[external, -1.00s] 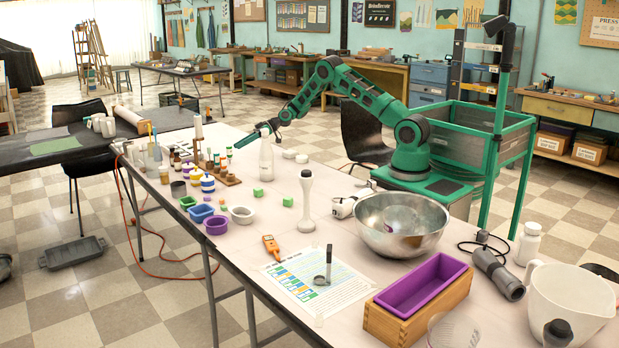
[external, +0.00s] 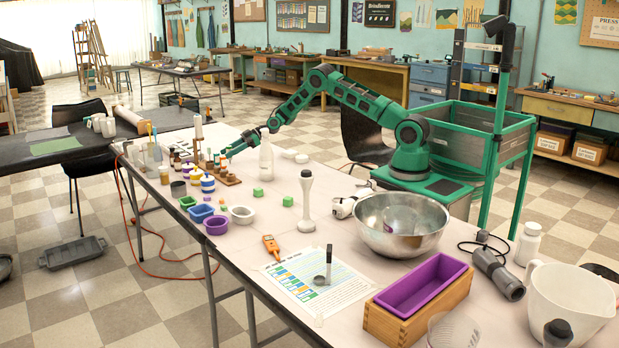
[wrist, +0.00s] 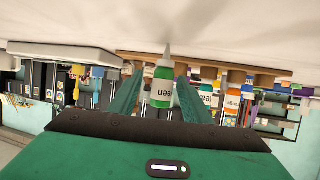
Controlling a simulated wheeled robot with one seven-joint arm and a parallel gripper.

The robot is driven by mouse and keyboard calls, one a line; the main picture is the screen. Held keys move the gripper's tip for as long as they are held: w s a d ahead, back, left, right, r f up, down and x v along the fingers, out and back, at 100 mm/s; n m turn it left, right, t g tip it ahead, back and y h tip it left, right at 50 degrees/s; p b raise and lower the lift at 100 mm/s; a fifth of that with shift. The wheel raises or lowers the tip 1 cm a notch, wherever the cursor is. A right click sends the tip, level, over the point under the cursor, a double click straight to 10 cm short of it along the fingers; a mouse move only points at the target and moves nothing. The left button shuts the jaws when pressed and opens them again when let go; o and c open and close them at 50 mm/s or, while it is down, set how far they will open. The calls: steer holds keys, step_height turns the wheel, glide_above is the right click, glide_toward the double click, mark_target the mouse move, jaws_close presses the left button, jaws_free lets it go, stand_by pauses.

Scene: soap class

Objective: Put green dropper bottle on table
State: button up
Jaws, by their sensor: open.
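The green dropper bottle (wrist: 161,88), with a pale pointed nozzle and a white label, shows in the wrist view between my gripper's (wrist: 161,80) two green fingers. The fingers are open, one on each side of it; I cannot tell whether they touch it. In the external view my gripper (external: 225,153) is low over the back of the table (external: 345,243), at the wooden bottle rack (external: 231,180). The green bottle is not clear there, and I cannot tell whether it still sits in the rack.
Other small bottles, one labelled orange (wrist: 233,98), stand close beside my fingers. Coloured cups, including a purple one (external: 216,225), are in front. Small green cubes (external: 258,192) lie on the table.

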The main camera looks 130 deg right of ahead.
steer(key=x, duration=0.4)
steer(key=shift+a+f, duration=0.1)
steer(key=shift+a, duration=0.1)
jaws_close()
steer(key=shift+r, duration=2.1)
steer(key=w+a+r, duration=0.2)
steer(key=a+r, duration=0.5)
steer(key=a, duration=0.4)
steer(key=shift+w+a, duration=0.2)
steer(key=shift+w, duration=0.1)
